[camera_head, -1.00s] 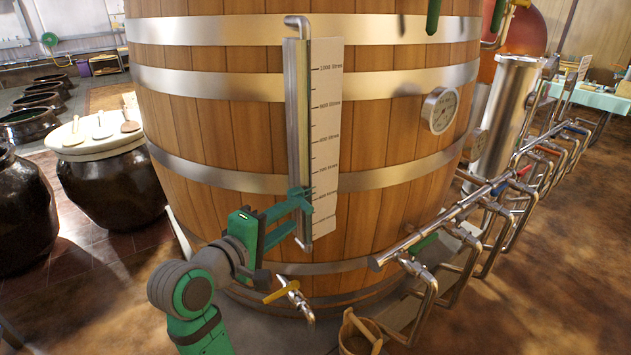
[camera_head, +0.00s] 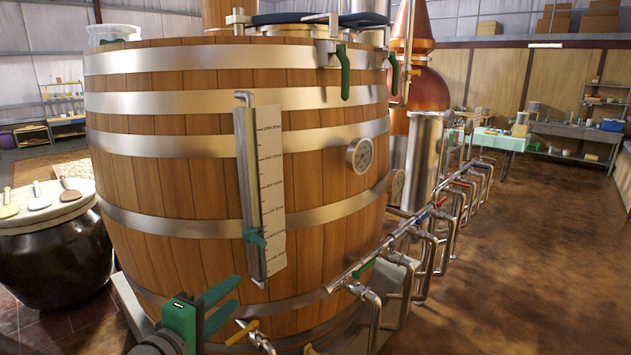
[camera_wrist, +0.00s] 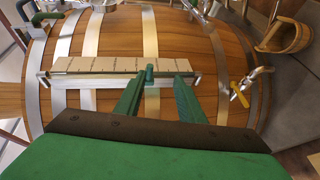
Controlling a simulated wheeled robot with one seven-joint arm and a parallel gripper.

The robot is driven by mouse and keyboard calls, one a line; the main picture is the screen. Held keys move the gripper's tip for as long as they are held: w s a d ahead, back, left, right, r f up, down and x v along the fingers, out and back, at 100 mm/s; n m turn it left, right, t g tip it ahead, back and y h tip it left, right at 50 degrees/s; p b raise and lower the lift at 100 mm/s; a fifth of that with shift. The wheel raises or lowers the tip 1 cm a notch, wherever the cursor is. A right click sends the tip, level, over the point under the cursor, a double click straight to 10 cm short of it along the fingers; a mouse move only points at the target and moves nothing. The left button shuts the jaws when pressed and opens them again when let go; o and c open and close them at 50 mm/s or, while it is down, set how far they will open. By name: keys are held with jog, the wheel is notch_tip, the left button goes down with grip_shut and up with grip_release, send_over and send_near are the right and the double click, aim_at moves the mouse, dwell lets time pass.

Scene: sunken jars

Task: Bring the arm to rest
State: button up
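My gripper (camera_head: 238,294) is at the lower left of the barrel in the head view, its green fingers pointing right, towards the sight gauge. In the wrist view the two fingers of my gripper (camera_wrist: 158,80) stand apart with nothing between them. Most of my arm is out of view.
The big wooden barrel (camera_head: 180,190) fills the space before me. A tap with a yellow handle (camera_head: 242,332) juts out near my gripper; it also shows in the wrist view (camera_wrist: 240,95). A metal pipe row (camera_head: 400,232) runs along the right. Brown floor (camera_head: 520,240) at right is clear.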

jog(key=s+d+f+y, duration=0.2)
jog(key=d+f, duration=0.1)
jog(key=f, duration=0.9)
jog(key=s+d+f+y, duration=0.2)
jog(key=d+f, duration=0.1)
jog(key=f, duration=0.8)
jog(key=s+d+f+m+y, duration=0.25)
jog(key=s+d+f, duration=0.25)
jog(key=s+f, duration=0.6)
jog(key=s+d+m, duration=0.2)
jog(key=s+m, duration=0.1)
jog(key=s, duration=0.5)
jog(key=s+d+r+m+h, duration=0.1)
jog(key=s+m, duration=0.3)
jog(key=s, duration=0.4)
jog(key=s+d+r+m, duration=0.1)
jog(key=s+d+m, duration=0.2)
jog(key=s, duration=0.5)
jog(key=shift+s+d+m, duration=0.15)
jog(key=shift+s+m, duration=0.2)
jog(key=shift+s, duration=0.05)
jog(key=shift+f, duration=0.1)
jog(key=shift+c, duration=0.6)
